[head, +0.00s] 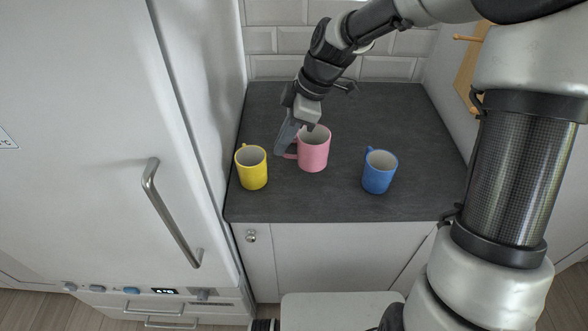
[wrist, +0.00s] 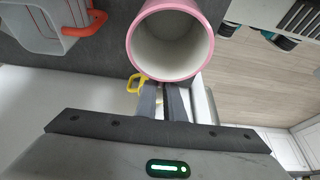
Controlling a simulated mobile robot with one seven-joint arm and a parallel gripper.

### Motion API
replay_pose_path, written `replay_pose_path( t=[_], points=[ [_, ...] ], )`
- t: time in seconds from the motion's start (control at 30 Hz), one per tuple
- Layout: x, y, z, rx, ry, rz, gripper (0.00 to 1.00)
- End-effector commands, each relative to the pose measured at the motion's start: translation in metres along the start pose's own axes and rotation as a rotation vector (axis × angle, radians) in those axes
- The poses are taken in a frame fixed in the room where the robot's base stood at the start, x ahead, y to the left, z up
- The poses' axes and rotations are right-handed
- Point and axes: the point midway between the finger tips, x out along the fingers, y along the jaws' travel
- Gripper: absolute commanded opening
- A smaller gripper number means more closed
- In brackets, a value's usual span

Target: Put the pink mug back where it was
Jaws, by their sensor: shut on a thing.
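The pink mug (head: 314,150) is upright over the middle of the slate worktop, its handle to the left. Whether its base touches the worktop is unclear. My gripper (head: 287,146) is at its left side, shut on its handle. In the wrist view, the pink mug's open mouth (wrist: 171,42) faces the camera and looks empty, just beyond my nearly closed fingers (wrist: 164,98). The fingers hide most of the handle there.
A yellow mug (head: 253,168) stands close on the left, a blue mug (head: 379,172) on the right. Bare worktop (head: 390,115) lies behind and between pink and blue. A tall white fridge (head: 90,130) borders the left. The wrist view shows a pale container with orange-red handles (wrist: 60,30).

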Motion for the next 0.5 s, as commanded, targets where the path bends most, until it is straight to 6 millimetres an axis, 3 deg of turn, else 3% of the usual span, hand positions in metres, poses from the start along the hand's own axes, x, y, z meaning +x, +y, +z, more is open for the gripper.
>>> replay_pose_path(
  t=[0.1,0.33,0.5],
  points=[
    [0.019,-0.001,0.007,0.002,0.0,-0.001,0.0],
    [0.036,0.0,0.015,0.003,-0.001,0.001,0.0],
    [0.059,0.0,0.025,0.003,0.0,0.0,0.0]
  ],
)
